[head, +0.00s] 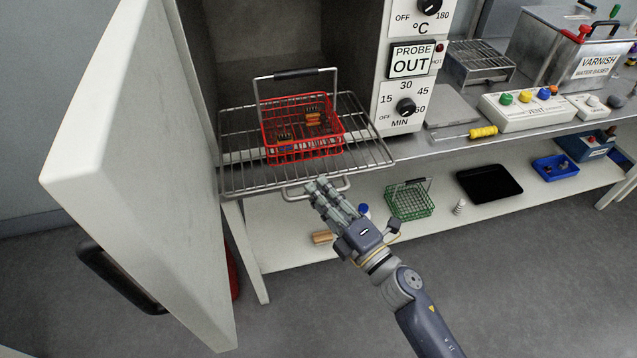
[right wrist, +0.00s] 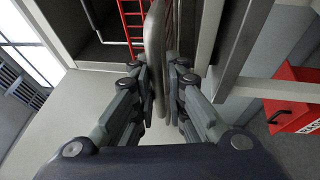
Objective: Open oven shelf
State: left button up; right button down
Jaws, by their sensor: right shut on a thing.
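The oven (head: 277,50) stands open, its white door (head: 150,150) swung out to the left. A wire oven shelf (head: 240,178) sticks out of the oven mouth, with a red wire basket (head: 335,137) on it. The shelf's front handle (head: 297,191) is a metal loop below its front edge. My right gripper (head: 322,186) is at this handle. In the right wrist view the fingers (right wrist: 160,82) are closed on the metal loop (right wrist: 155,45). My left gripper is not in view.
The basket holds small orange and dark parts and has a raised handle (head: 293,74). On the lower shelf are a green wire basket (head: 410,203) and a black tray (head: 489,183). The floor in front is clear.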

jog(key=shift+s+d+r, duration=0.1)
jog(key=shift+s+r, duration=0.25)
jog(key=c, duration=1.7)
grip_release()
jog(key=shift+s, duration=0.1)
jog(key=shift+f, duration=0.1)
jog(key=v, duration=1.2)
